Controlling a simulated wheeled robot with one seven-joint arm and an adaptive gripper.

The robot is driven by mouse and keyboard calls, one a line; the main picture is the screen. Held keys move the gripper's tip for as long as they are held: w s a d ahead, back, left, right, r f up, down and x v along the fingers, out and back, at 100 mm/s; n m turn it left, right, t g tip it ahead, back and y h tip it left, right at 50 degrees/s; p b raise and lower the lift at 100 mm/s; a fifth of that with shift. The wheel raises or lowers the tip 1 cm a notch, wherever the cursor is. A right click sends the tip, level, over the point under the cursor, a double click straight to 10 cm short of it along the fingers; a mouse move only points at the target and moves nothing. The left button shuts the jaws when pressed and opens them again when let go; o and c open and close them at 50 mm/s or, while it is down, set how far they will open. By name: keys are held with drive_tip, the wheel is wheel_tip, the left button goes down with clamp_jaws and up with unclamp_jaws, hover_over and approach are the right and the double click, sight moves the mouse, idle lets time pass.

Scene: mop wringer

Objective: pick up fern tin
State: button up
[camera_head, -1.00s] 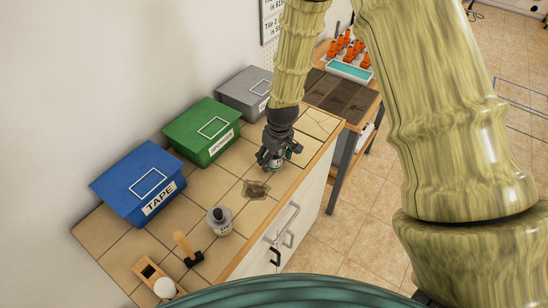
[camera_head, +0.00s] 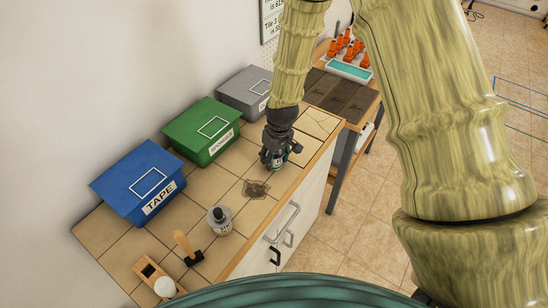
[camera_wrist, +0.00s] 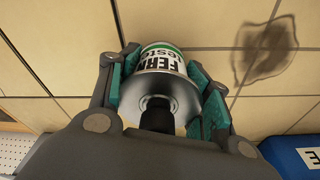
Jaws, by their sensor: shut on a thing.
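The fern tin (camera_wrist: 165,65) is a white and green tin with a metal shoulder and a dark cap. Its label reads "FERN" in the wrist view. My gripper (camera_wrist: 160,85) is shut on it, with teal finger pads against both sides. In the head view my gripper (camera_head: 276,160) is over the tiled counter (camera_head: 225,185), near its right end. The tin shows there only in part (camera_head: 277,164), between the fingers. I cannot tell whether its base touches the counter.
Blue (camera_head: 140,183), green (camera_head: 203,132) and grey (camera_head: 246,92) bins line the wall. A grey bottle (camera_head: 219,219), a mallet (camera_head: 187,247) and a wood plane (camera_head: 150,270) stand at the near left. A dark stain (camera_head: 256,189) marks the tiles. A side table (camera_head: 340,98) stands beyond.

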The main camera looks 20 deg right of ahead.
drive_tip(key=shift+r, duration=0.3)
